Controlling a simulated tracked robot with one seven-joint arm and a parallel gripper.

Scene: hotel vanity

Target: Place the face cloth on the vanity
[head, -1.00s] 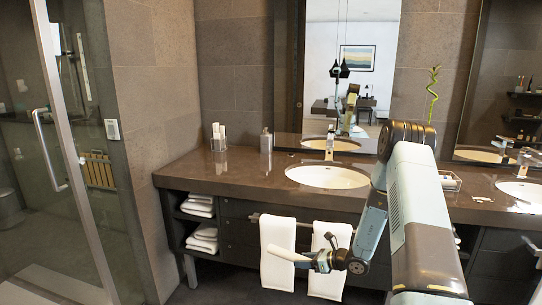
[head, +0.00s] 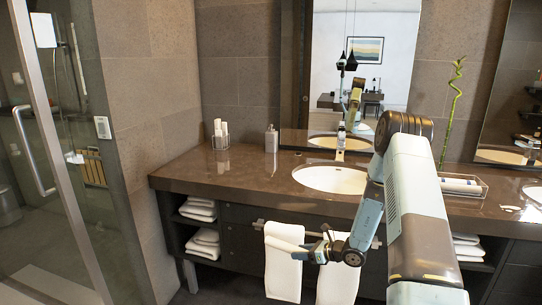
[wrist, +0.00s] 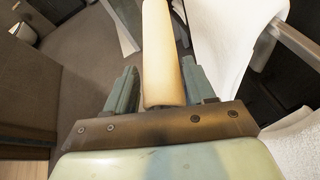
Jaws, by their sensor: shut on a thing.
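The face cloth (wrist: 160,50) appears as a pale cream roll between the two fingers of my gripper (wrist: 159,80) in the wrist view. My gripper is shut on it. In the head view, my gripper (head: 310,251) is in front of the vanity, below counter height, with the pale roll (head: 282,244) pointing left across a hanging towel. The vanity (head: 235,188) has a dark brown, glossy top. My arm hides part of its front and right half.
Two white towels (head: 283,275) hang on a front rail. The counter holds a basin (head: 332,179), a dispenser (head: 271,139), white bottles (head: 220,135) and a clear tray (head: 461,186). A glass shower door (head: 45,150) stands at left.

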